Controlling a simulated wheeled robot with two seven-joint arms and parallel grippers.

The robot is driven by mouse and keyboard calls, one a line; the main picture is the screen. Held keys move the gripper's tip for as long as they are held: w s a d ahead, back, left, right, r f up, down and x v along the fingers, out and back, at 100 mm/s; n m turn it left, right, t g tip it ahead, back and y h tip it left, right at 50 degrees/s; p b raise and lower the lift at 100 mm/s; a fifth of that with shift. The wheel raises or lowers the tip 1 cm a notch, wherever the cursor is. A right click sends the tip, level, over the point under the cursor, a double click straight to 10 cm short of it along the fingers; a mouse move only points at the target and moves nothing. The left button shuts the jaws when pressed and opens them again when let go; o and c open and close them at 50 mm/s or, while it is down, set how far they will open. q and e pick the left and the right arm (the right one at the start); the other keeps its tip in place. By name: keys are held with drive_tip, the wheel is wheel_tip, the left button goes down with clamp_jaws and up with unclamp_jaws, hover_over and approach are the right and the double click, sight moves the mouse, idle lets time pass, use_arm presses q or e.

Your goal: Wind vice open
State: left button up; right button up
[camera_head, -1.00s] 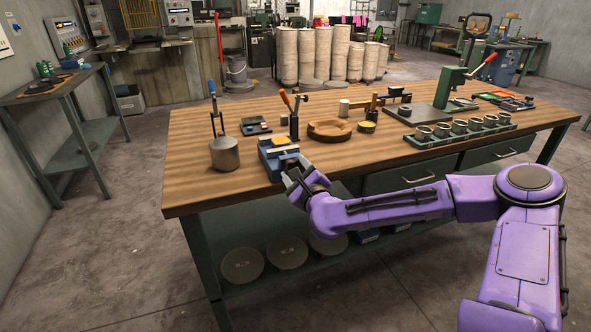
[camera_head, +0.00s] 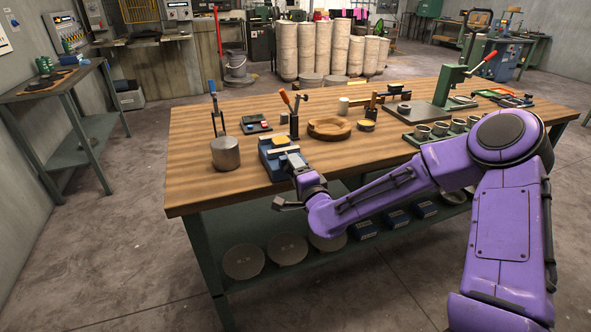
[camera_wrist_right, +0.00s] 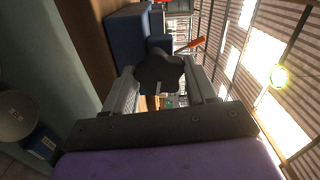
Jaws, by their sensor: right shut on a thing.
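The blue vice (camera_head: 277,165) sits at the front edge of the wooden bench top, with a pale block (camera_head: 281,141) at its upper part. My right gripper (camera_head: 299,172) is at the vice's front end, just off the bench edge. In the right wrist view, its two grey fingers are shut on a dark knob-like handle (camera_wrist_right: 158,70), with the blue vice body (camera_wrist_right: 124,45) beyond. My left gripper is not in view.
A grey cylinder with an upright lever (camera_head: 225,153) stands left of the vice. An orange-handled tool (camera_head: 293,120) stands behind it, and a round wooden ring (camera_head: 330,128) lies to the right. The bench's lower shelf holds grey discs (camera_head: 288,249) and blue boxes.

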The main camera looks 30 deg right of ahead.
drive_tip(key=shift+n+b, duration=0.5)
drive_tip(key=shift+n, duration=9.5)
drive_tip(key=o, duration=1.1)
drive_tip(key=shift+c, duration=0.2)
drive_tip(key=p+v, duration=0.2)
drive_tip(key=v, duration=0.8)
drive_tip(key=shift+s, duration=0.3)
